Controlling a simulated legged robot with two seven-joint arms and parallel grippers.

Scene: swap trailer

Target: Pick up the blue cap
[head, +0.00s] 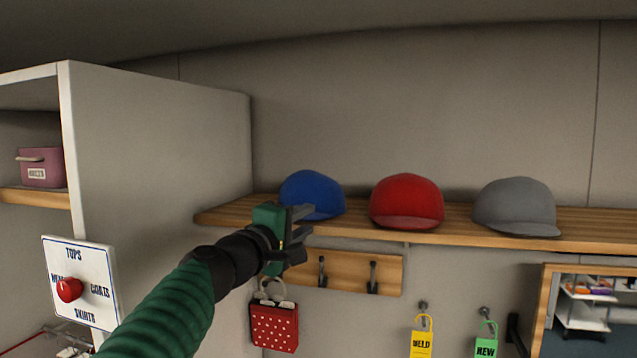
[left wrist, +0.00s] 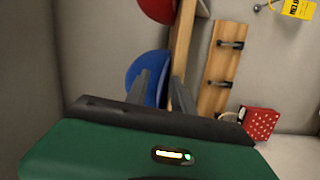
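The blue cap (head: 312,192) sits on the wooden shelf (head: 460,232), at the left end of a row of caps. In the left wrist view the blue cap (left wrist: 147,68) shows beyond and partly between my fingers. My left gripper (head: 308,214) is at the shelf's front edge, in front of the cap's lower part, and hides some of it. In the left wrist view the two fingers of the left gripper (left wrist: 161,78) stand apart with a gap between them. I cannot tell whether they touch the brim. My right gripper is not in view.
A red cap (head: 407,200) and a grey cap (head: 515,205) stand to the right on the shelf. Below are a hook board (head: 345,268), a red dotted bag (head: 275,326) and hanging tags. A tall cabinet (head: 160,150) bounds the left. Space above the caps is clear.

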